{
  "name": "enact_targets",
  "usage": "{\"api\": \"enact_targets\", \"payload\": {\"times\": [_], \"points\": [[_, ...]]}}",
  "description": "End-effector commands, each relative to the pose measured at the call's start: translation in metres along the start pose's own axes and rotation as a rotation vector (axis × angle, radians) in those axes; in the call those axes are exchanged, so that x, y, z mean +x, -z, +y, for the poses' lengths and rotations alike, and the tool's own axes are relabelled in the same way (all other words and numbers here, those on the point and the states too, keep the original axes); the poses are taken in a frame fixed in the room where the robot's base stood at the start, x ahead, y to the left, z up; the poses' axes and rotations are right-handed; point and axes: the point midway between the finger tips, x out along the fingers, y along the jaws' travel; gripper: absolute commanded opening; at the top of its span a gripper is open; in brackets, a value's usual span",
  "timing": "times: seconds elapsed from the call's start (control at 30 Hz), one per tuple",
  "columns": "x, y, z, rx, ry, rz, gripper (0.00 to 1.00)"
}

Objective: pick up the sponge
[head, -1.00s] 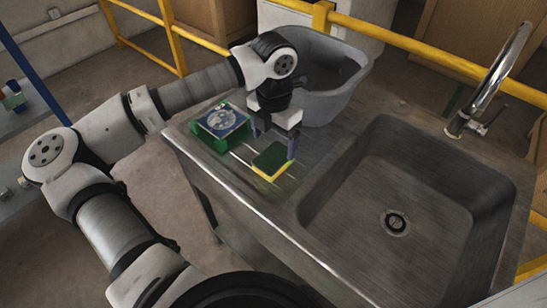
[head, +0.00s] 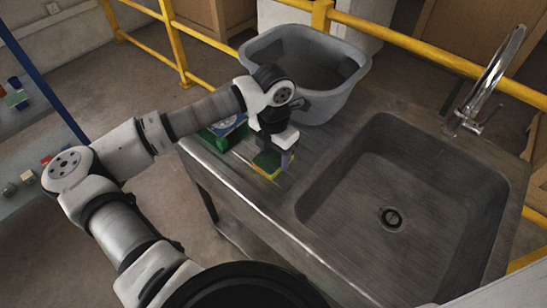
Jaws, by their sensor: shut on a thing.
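The sponge (head: 268,166), green on top and yellow below, is on or just above the metal drainboard, left of the sink. My gripper (head: 272,157) points down over it, with its fingers around the sponge and shut on it. The gripper and wrist hide part of the sponge. I cannot tell whether the sponge touches the drainboard.
A green box with a picture on top (head: 226,130) stands behind and left of the sponge, partly hidden by my arm. A grey tub (head: 352,92) stands behind my gripper. The sink basin (head: 350,190) with its faucet (head: 490,85) lies to the right. A yellow rail (head: 415,56) runs behind.

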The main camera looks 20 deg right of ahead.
Motion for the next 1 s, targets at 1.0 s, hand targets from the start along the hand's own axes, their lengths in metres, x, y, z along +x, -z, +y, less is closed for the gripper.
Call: {"api": "enact_targets", "payload": {"times": [1.0], "points": [[-0.118,-0.001,0.000,0.000,-0.006,-0.002,0.37]]}}
